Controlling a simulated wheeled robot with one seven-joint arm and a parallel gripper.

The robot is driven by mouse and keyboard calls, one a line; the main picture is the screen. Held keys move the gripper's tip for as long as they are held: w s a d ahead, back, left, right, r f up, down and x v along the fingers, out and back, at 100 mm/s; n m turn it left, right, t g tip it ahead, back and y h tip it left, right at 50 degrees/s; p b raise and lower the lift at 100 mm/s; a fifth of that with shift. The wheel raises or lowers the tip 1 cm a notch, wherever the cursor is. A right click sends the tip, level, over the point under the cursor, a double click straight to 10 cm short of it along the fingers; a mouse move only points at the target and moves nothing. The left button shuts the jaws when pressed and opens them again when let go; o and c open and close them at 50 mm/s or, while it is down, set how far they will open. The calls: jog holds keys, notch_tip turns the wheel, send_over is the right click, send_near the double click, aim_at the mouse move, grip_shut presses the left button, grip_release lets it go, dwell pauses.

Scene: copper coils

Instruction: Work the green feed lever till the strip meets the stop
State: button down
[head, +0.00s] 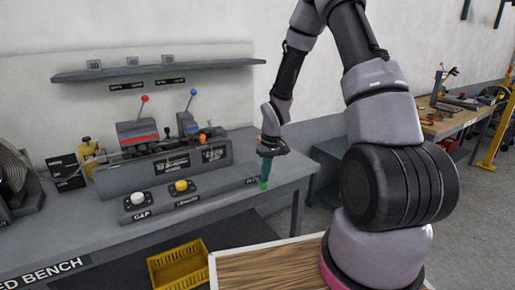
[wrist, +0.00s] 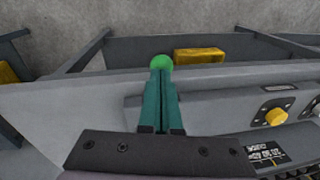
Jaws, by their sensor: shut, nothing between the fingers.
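The green feed lever's round knob (head: 263,185) shows at the right end of the bench's front panel. In the wrist view the knob (wrist: 160,61) lies right at my fingertips. My gripper (head: 266,178) points down at it with its teal fingers shut and nothing between them; the fingers also fill the middle of the wrist view (wrist: 161,78). I cannot tell whether the fingertips touch the knob. The lever's shaft is hidden. The feeding machine (head: 165,160) stands on the bench to the left. I cannot make out the strip or the stop.
The front panel carries a white knob (head: 138,197) and a yellow knob (head: 181,186). Red-tipped (head: 145,98) and blue-tipped (head: 193,92) levers rise from the machine. A coil (head: 14,180) is at the far left. A yellow crate (head: 179,265) sits below the bench.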

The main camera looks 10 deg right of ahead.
jog(key=shift+s+d+f, duration=0.1)
jog(key=shift+s+f, duration=0.15)
jog(key=shift+f, duration=0.7)
jog(key=shift+s+f, duration=0.15)
jog(key=shift+f, duration=0.05)
jog(key=shift+s+f, duration=0.1)
jog(key=shift+r, duration=0.3)
notch_tip(320, 180, up, 12)
jog(key=s+d, duration=0.2)
jog(key=d, duration=0.1)
jog(key=shift+s+r, duration=0.15)
jog(key=shift+s, duration=0.15)
